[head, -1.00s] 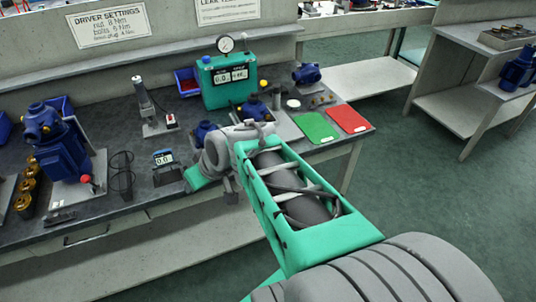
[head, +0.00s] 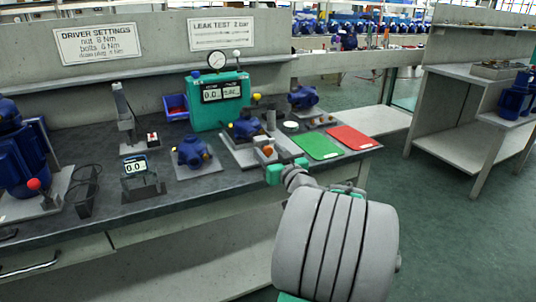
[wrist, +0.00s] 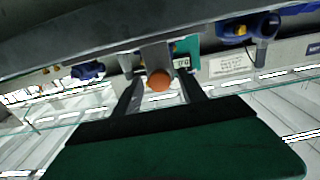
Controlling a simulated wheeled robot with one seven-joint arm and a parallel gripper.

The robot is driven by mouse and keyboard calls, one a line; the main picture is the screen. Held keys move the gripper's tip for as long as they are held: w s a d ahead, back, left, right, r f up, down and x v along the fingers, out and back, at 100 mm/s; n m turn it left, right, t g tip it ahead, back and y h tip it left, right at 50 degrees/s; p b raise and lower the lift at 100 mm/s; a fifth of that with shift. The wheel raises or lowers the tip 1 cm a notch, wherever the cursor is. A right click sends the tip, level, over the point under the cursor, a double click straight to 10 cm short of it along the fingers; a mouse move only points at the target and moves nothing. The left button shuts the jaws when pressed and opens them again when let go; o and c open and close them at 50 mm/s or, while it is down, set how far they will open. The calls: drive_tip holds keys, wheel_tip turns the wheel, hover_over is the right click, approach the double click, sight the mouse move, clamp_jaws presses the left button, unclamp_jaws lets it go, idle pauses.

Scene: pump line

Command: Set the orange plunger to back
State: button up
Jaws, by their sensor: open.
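The orange plunger (head: 268,151) has a round knob and stands at the front of a grey fixture (head: 236,156) that holds a blue pump (head: 246,128). In the wrist view the orange knob (wrist: 159,80) shows between the two dark fingers of my gripper (wrist: 161,90). The fingers are apart, one on each side of the knob, with gaps visible. I cannot tell how far the knob lies beyond the fingertips. In the head view my gripper (head: 274,172) is at the bench's front edge, just below the plunger. The plunger's shaft is mostly hidden.
A green test box (head: 219,107) with a gauge stands behind the fixture. Green (head: 317,145) and red (head: 350,138) mats lie to the right. Another blue pump (head: 192,152) and a small display (head: 137,170) stand to the left. The floor at right is clear.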

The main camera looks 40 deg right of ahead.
drive_tip(key=shift+w+d, duration=0.15)
drive_tip(key=shift+w, duration=0.35)
clamp_jaws()
